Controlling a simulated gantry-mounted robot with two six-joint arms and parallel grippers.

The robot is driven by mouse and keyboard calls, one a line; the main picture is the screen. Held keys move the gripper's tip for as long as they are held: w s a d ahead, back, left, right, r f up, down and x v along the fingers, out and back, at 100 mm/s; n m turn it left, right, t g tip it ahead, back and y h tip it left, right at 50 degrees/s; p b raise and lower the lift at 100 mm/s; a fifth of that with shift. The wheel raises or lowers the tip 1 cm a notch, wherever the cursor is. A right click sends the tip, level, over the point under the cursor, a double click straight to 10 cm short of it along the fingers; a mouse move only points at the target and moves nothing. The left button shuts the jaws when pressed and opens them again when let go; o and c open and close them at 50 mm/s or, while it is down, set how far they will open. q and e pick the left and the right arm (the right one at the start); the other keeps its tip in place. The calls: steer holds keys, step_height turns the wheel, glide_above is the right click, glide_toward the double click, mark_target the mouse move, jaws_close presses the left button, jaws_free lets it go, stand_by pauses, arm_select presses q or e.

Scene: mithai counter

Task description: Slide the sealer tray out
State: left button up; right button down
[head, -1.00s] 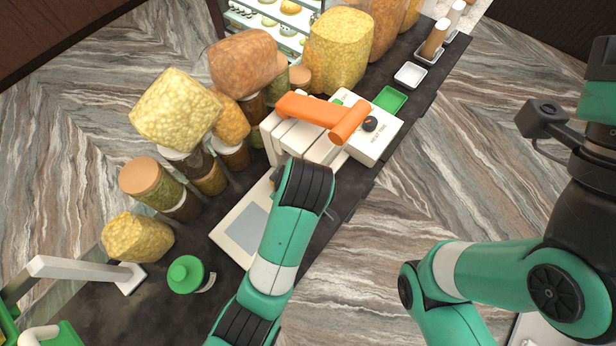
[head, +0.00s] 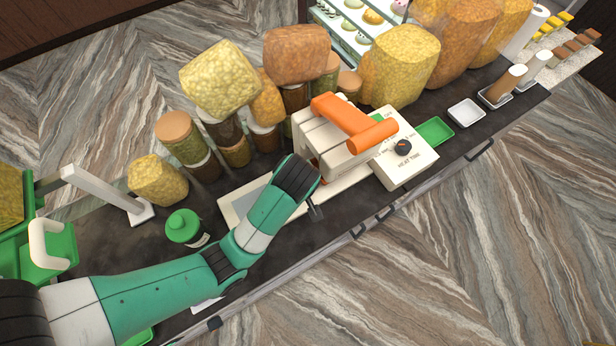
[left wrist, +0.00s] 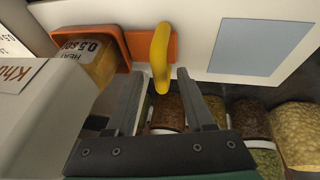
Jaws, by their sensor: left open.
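The white sealer (head: 330,148) with its orange lever (head: 355,122) stands on the dark counter. A pale flat plate with a grey inset (head: 236,206) lies at its left. This pale plate is also at the upper right of the left wrist view (left wrist: 205,45). That view shows an orange-edged part (left wrist: 95,45) and a curved yellow handle (left wrist: 160,58). My left gripper (left wrist: 160,86) is open, its fingertips either side of the handle's lower end in the picture; I cannot tell if they touch it. In the head view my left wrist hides part of the sealer's near side.
Jars and snack bags (head: 218,82) crowd behind the sealer. A green-lidded jar (head: 184,226) stands left of the plate. A green tray (head: 434,131) and a white tray (head: 466,113) lie to the right. The counter's front edge is close to my left arm.

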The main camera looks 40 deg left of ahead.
arm_select(q)
jaws_close()
stand_by(1.4)
